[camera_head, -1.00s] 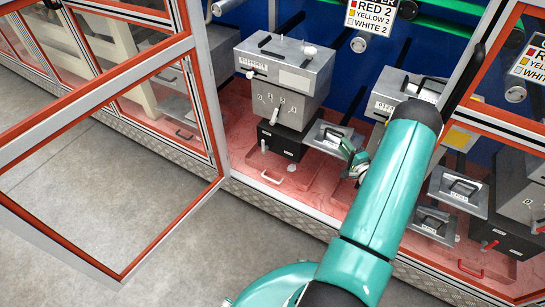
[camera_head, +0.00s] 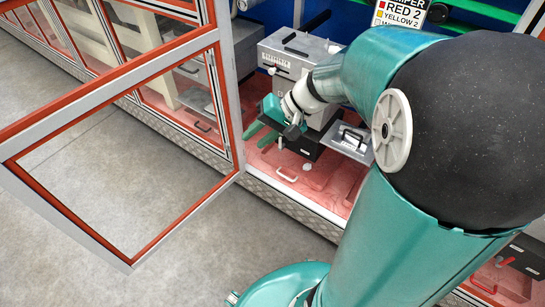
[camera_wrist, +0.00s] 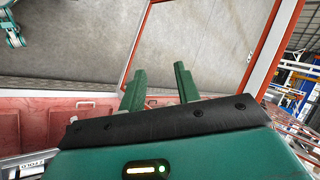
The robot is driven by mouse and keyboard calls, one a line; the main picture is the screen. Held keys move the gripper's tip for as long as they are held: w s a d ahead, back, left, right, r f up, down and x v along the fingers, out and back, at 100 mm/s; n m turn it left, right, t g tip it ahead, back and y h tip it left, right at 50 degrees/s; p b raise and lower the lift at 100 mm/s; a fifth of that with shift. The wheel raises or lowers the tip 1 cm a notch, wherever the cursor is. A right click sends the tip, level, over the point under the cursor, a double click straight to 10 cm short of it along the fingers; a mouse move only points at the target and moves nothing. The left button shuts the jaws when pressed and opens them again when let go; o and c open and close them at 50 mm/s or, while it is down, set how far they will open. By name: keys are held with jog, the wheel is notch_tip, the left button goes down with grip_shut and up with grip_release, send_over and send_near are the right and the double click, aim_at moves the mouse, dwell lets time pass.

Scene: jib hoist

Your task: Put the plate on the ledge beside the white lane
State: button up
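A grey plate (camera_head: 338,144) with a black handle sits low, beside the right of the grey hoist box (camera_head: 288,58), in the head view. A white handle (camera_head: 287,175) and a white knob (camera_head: 307,167) on the red floor (camera_head: 262,160) mark what looks like the white lane. I cannot tell which surface is the ledge. My gripper (camera_head: 258,135) is left of the plate, in front of the grey box, apart from the plate. In the wrist view its two green fingers (camera_wrist: 160,88) stand apart with nothing between them.
An open orange-edged door (camera_head: 130,170) swings out at the left. The metal sill (camera_head: 285,198) edges the red floor. A sign (camera_head: 402,12) hangs behind my arm. Grey floor (camera_head: 190,245) outside is clear. My arm hides the right side.

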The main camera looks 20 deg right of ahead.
jog(key=s+a+r+n+t+h, duration=0.1)
jog(key=s+r+n+h, duration=0.1)
jog(key=s, duration=0.4)
jog(key=s+a+r+n+t+h, duration=0.1)
jog(key=s+r+h, duration=0.4)
jog(key=s+h, duration=0.1)
jog(key=shift+s+a+r+n, duration=0.2)
jog(key=shift+s+n, duration=0.2)
jog(key=shift+s, duration=0.15)
jog(key=shift+d, duration=0.1)
